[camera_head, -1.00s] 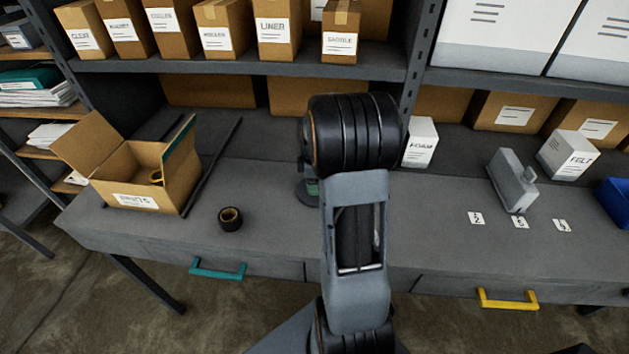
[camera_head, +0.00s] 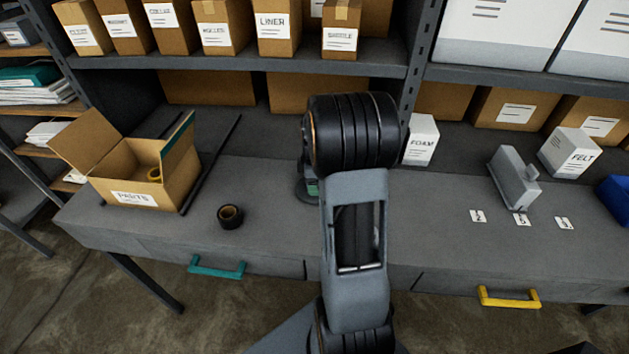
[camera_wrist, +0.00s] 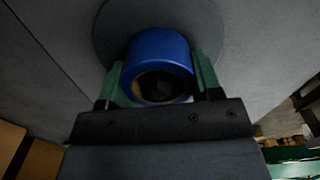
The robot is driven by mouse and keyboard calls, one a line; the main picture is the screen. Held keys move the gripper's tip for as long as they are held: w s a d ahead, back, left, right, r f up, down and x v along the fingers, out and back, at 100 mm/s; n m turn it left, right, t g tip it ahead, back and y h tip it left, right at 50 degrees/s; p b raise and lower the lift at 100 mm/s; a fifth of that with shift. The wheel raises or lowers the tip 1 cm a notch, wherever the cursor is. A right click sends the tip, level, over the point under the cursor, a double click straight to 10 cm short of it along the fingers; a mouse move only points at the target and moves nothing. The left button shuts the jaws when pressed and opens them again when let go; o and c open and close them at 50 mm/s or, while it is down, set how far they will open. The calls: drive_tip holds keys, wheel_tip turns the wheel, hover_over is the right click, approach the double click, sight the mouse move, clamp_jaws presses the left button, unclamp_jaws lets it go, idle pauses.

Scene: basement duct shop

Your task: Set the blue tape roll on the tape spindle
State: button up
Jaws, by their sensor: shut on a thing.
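The blue tape roll (camera_wrist: 158,50) shows in the wrist view between the two green fingers of my gripper (camera_wrist: 160,72). The fingers are shut on its sides. Its tan core shows in part, and the inside of the hole is dark. A dark grey round disc (camera_wrist: 108,28) lies behind the roll, maybe the spindle's base. I cannot tell whether the roll touches it or whether a post is inside the core. In the head view a dark round base (camera_head: 302,191) with a bit of green shows at my arm's left edge. My arm hides the gripper and the roll there.
A black tape roll (camera_head: 230,217) lies on the grey bench (camera_head: 270,220). An open cardboard parts box (camera_head: 140,190) stands at the left. A foam box (camera_head: 421,140), a grey dispenser-like object (camera_head: 514,180), a felt box (camera_head: 570,152) and a blue bin (camera_head: 614,200) stand to the right.

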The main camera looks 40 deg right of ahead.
drive_tip(key=o, duration=0.6)
drive_tip(key=shift+o, duration=0.2)
drive_tip(key=shift+r+p, duration=4.15)
drive_tip(key=shift+r, duration=1.4)
